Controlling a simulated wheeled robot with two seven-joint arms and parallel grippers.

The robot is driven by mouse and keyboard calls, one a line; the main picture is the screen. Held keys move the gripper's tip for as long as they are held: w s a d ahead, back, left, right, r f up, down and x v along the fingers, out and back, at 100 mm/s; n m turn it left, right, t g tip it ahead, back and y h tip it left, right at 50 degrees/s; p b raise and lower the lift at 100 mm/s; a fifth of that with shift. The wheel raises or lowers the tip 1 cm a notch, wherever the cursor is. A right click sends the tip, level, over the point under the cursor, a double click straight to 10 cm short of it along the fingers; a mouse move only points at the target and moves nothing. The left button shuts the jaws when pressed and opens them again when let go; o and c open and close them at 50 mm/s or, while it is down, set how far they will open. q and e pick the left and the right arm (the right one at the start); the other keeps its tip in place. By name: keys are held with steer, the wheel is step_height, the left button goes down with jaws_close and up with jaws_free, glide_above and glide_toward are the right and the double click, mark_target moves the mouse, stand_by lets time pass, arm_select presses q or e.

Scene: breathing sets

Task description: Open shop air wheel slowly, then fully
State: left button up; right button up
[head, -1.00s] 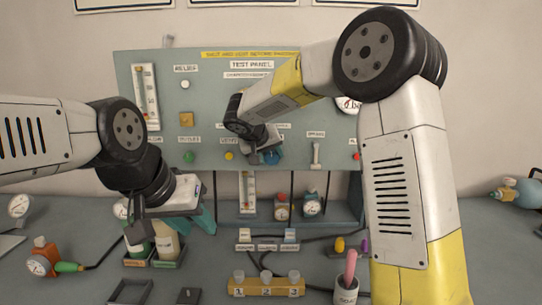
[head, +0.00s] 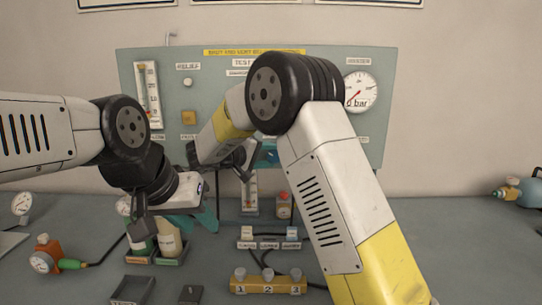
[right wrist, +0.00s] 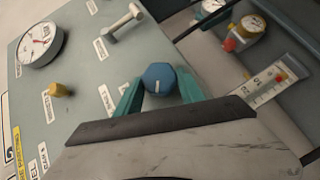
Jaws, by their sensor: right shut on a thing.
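The blue wheel (right wrist: 160,78) is on the front of the grey-green test panel (head: 225,75); its label is not readable. In the head view, only a bit of the blue wheel (head: 269,154) shows, the rest hidden by my right gripper (head: 258,160). My left gripper (head: 205,218) hangs low at the left, beside two bottles; its finger gap is not clear.
A round gauge (head: 360,92) on the panel reads about 0 bar. A white lever (right wrist: 122,22) and yellow knob (right wrist: 60,89) are near the wheel. Bottles (head: 168,240) stand in trays below my left gripper. A yellow numbered block (head: 268,286) lies in front.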

steer(key=shift+n+h, duration=0.4)
steer(key=shift+f, duration=0.1)
steer(key=o, duration=1.4)
steer(key=shift+c, duration=0.2)
steer(key=shift+a, duration=0.1)
steer(key=v, duration=0.7)
steer(key=shift+s+a, duration=0.2)
steer(key=shift+s, duration=0.15)
stand_by(4.8)
